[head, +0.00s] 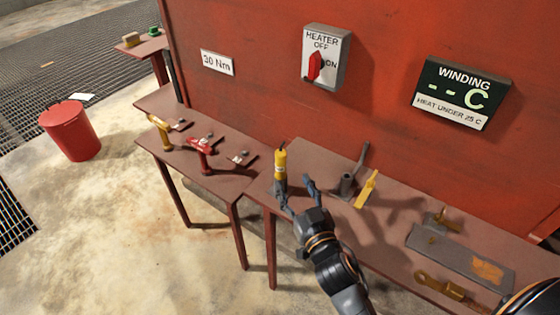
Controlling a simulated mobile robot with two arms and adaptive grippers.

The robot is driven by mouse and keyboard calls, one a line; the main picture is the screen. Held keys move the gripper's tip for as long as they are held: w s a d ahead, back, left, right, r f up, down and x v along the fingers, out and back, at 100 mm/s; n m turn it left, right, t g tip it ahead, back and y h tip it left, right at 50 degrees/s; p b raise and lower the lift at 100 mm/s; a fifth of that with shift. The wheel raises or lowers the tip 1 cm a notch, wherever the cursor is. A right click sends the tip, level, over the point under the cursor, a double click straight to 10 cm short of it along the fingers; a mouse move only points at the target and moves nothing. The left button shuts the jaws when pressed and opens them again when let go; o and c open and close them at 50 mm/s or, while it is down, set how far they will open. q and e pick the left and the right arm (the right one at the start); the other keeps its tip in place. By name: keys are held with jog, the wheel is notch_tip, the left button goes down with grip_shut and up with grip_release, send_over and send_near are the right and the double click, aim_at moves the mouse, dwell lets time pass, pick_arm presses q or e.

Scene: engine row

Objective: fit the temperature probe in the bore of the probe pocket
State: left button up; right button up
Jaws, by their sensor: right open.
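The temperature probe appears to be the yellow cylinder with a dark tip (280,164), upright near the left end of the long bench. Its lower end is partly hidden by my gripper's left finger. My right gripper (296,187) is open, its fingers spread, with the left finger overlapping the yellow cylinder's foot; I cannot tell whether they touch. The probe pocket appears to be the short grey upright cylinder (347,186) on the bench, right of my gripper, beside a leaning grey bar. Its bore is too small to make out. My left gripper is not in view.
A lower bench (215,168) at left holds yellow and red tools. A red bin (69,130) stands on the floor.

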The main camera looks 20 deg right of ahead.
aim_at(283, 166)
jog(key=w, duration=0.4)
jog(key=shift+w, duration=0.1)
jog(key=shift+w+a+p, duration=0.1)
jog(key=shift+w+p, duration=0.25)
jog(key=shift+w, duration=0.1)
jog(key=w+p, duration=0.1)
jog(key=w, duration=0.3)
jog(key=shift+w+a+f, duration=0.1)
jog(key=shift+w+a, duration=0.05)
jog(key=shift+w, duration=0.2)
jog(key=shift+s, duration=0.1)
jog(key=shift+c, duration=1.2)
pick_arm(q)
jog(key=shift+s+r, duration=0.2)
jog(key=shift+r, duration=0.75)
pick_arm(e)
grip_shut()
